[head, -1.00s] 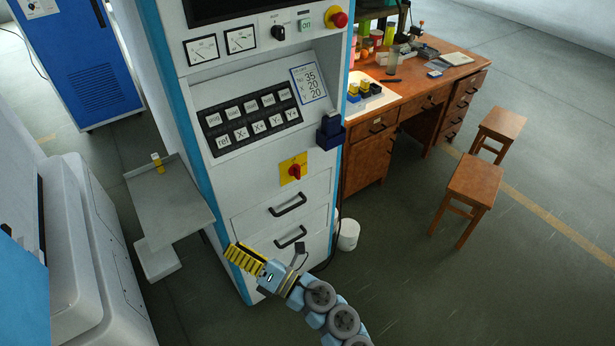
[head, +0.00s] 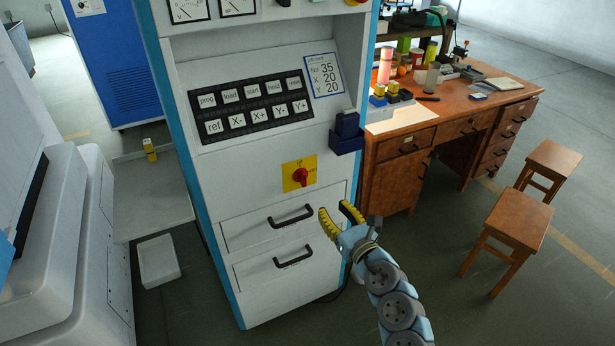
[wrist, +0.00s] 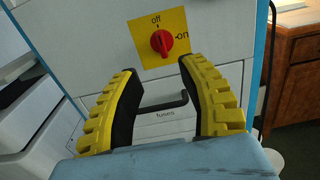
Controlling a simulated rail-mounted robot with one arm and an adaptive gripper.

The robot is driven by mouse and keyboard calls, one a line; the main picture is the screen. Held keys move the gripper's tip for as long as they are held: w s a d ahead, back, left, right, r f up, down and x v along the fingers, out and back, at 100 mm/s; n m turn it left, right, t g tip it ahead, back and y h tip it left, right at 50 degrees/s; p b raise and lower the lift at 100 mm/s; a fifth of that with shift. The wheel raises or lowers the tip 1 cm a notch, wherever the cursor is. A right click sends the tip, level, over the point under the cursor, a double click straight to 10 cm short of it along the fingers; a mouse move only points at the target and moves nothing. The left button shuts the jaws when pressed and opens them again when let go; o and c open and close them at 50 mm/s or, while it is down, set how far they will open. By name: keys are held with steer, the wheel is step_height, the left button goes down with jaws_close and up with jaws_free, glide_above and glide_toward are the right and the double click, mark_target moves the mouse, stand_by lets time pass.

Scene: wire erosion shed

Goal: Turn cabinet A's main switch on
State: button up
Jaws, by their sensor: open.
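The main switch is a red rotary knob (head: 301,177) on a yellow plate on the front of a white cabinet with blue edges (head: 335,185). I can read no cabinet letter. In the wrist view the knob (wrist: 162,42) stands roughly upright, towards "off" at the top of the plate; "on" is at the right. My gripper (head: 337,210) is open and empty, below and to the right of the switch in the head view. In the wrist view its yellow ribbed fingers (wrist: 158,68) spread below the knob, apart from it. Nothing hides the knob.
Two drawers with black handles (head: 290,215) lie below the switch; the wrist view shows one labelled "fuses". A dark blue holder (head: 346,140) juts out at the upper right. A keypad (head: 252,107) is above. A wooden desk (head: 395,180) stands at the right.

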mark_target(305, 175)
steer(key=b+x, duration=0.5)
steer(key=x, duration=1.1)
steer(key=shift+a, duration=0.2)
steer(key=shift+w+a, duration=0.2)
steer(key=shift+w, duration=0.2)
steer(key=shift+s, duration=0.1)
jaws_close()
